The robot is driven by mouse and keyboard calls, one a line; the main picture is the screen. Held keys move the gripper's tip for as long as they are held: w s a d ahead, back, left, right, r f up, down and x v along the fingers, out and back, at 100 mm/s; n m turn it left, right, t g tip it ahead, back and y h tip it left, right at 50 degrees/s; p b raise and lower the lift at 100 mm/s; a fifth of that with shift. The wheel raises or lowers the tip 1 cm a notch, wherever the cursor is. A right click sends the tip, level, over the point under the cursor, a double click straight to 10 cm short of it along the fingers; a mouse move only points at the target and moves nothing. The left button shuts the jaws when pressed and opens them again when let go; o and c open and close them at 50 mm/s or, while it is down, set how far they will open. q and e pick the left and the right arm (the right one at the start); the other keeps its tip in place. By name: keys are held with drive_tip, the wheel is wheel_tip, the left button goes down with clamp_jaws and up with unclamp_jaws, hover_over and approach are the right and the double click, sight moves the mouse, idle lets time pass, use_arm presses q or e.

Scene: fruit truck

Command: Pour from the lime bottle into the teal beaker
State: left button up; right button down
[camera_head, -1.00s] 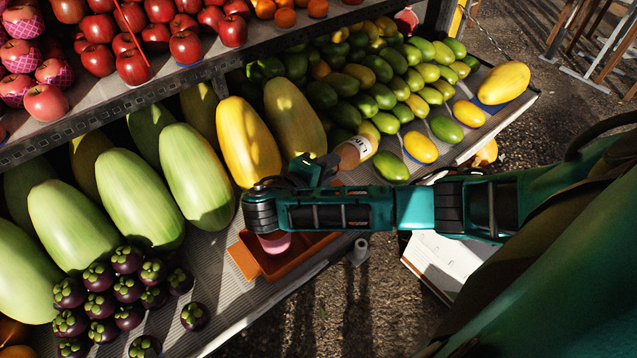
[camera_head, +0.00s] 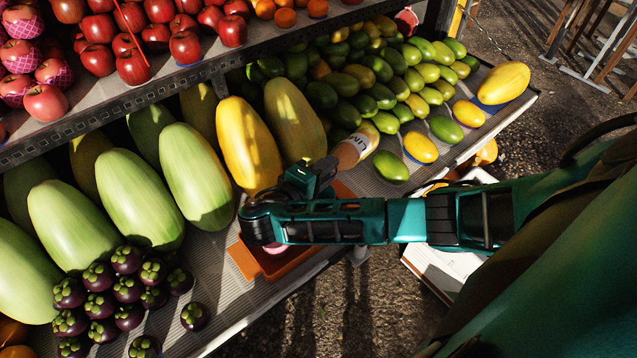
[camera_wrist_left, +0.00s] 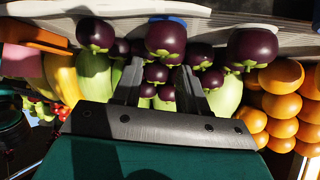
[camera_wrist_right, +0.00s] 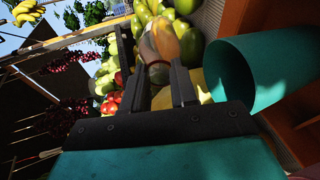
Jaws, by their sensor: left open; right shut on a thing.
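The lime bottle (camera_head: 356,148), with amber contents and a pale label, is held by my right gripper (camera_head: 322,170). It leans in the head view. In the right wrist view the bottle (camera_wrist_right: 160,45) is between the fingers, its far end partly hidden. The teal beaker (camera_wrist_right: 268,68) shows its round open side close to the right of the fingers, apart from the bottle. In the head view my right arm hides the beaker. My left gripper (camera_wrist_left: 160,88) is open and empty, facing purple mangosteens; it is outside the head view.
An orange tray (camera_head: 245,262) lies on the stall shelf under my right arm, with a pink object (camera_head: 275,248) mostly hidden there. Papayas (camera_head: 248,140), mangoes (camera_head: 390,167) and mangosteens (camera_head: 194,316) crowd the shelf around it. A bare strip runs along the shelf's front edge.

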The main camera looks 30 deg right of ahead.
drive_tip(key=shift+s+a+r+h, duration=0.1)
drive_tip(key=shift+a+h, duration=0.3)
drive_tip(key=shift+h, duration=0.2)
drive_tip(key=shift+a+r+t+h, duration=0.1)
drive_tip(key=shift+r+t+h, duration=0.4)
drive_tip(key=shift+r+h, duration=0.4)
idle(3.2)
